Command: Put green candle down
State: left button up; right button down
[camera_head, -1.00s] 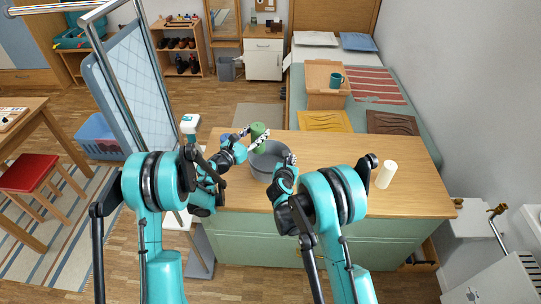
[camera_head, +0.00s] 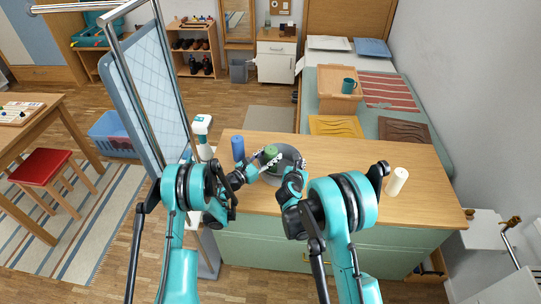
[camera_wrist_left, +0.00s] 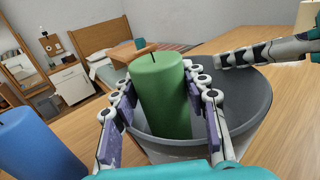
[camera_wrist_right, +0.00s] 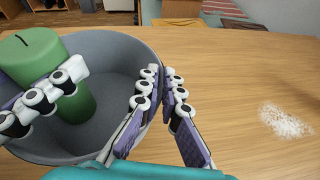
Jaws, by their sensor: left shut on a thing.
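The green candle (camera_head: 271,153) stands inside the grey bowl (camera_head: 295,154) on the wooden counter top. My left gripper (camera_head: 270,160) is shut on it; in the left wrist view a finger lies on each side of the candle (camera_wrist_left: 160,95). The candle's base is hidden in that view, so I cannot tell whether it touches the bowl's bottom. My right gripper (camera_wrist_right: 162,78) is at the bowl's right rim, its fingers close together with a narrow gap. Whether it grips the rim (camera_wrist_right: 125,42) is not clear.
A blue candle (camera_head: 238,148) stands left of the bowl, close to my left arm. A white candle (camera_head: 397,181) stands at the counter's right. A white patch (camera_wrist_right: 285,121) lies on the counter right of the bowl. A spray bottle (camera_head: 202,135) stands at the left. The counter's right part is mostly clear.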

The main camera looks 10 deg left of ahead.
pick_arm(q)
jog(key=shift+f, duration=0.1)
jog(key=o, duration=1.4)
jog(key=shift+c, duration=0.2)
